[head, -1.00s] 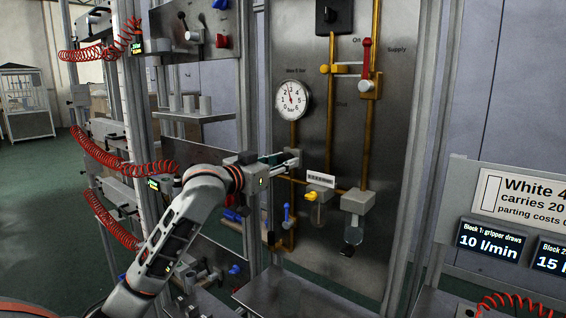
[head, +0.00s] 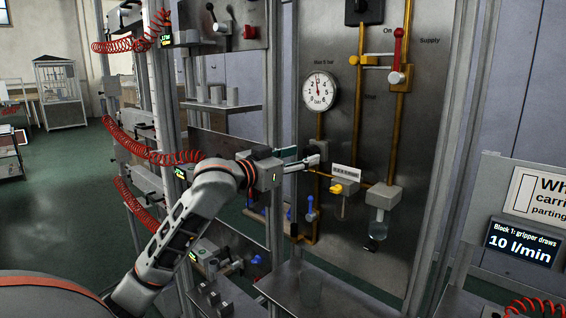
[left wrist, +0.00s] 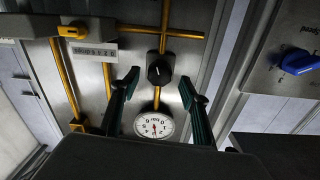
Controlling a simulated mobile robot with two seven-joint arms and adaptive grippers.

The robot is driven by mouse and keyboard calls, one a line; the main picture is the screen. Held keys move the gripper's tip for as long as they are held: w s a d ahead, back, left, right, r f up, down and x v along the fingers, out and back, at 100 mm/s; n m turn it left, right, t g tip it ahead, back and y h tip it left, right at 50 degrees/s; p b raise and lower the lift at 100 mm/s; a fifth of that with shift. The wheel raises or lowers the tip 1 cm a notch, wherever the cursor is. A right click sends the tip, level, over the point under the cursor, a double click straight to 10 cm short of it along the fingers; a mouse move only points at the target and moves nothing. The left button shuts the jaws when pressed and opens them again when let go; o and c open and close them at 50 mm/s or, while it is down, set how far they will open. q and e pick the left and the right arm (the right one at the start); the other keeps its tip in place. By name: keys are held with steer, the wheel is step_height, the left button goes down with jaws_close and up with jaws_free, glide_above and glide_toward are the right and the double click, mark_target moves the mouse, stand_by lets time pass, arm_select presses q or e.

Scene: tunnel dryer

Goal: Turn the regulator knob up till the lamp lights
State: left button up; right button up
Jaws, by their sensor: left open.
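The black regulator knob (left wrist: 160,68) is on the metal board, in line with a brass pipe and the round white gauge (left wrist: 154,125) in the left wrist view. In the head view the gauge (head: 318,90) is above my left gripper (head: 308,162), which hides the knob. My left gripper (left wrist: 160,80) is open. Its two green fingers are on either side of the knob in the wrist view, with gaps showing; I cannot tell the distance in depth. The gauge needle points near the top of the dial. I cannot make out a lamp. My right gripper is not in view.
A yellow valve (head: 344,188) and a clear bowl (head: 378,222) sit right of and below my gripper. A red lever (head: 398,48) is at upper right. Red coiled hoses (head: 150,152) hang at left. In the wrist view, a blue knob (left wrist: 299,63) is on a panel at right.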

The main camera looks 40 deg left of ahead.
arm_select(q)
steer(key=s, duration=0.8)
steer(key=shift+s+a, duration=0.15)
steer(key=shift+a, duration=0.2)
steer(key=s+d+f+m+g+y, duration=0.1)
steer(key=s+f+g+y, duration=0.1)
steer(key=f, duration=1.1)
steer(key=s+d+f+m+g+y, duration=0.1)
steer(key=s+d+f+g, duration=0.15)
steer(key=f, duration=1.05)
steer(key=s+d+f+m+g+y, duration=0.1)
steer(key=s+d+f+g+y, duration=0.15)
steer(key=s+f, duration=0.7)
steer(key=s+d+f+m+g+y, duration=0.15)
steer(key=s+f+g, duration=0.25)
steer(key=s+f, duration=0.55)
steer(key=w+d+f+n+t+h, duration=0.1)
steer(key=d+f+n+t+h, duration=0.2)
steer(key=d+f+h, duration=0.4)
steer(key=d+f, duration=0.7)
steer(key=f, duration=0.1)
steer(key=shift+d+f, duration=0.2)
steer(key=shift+f, duration=0.1)
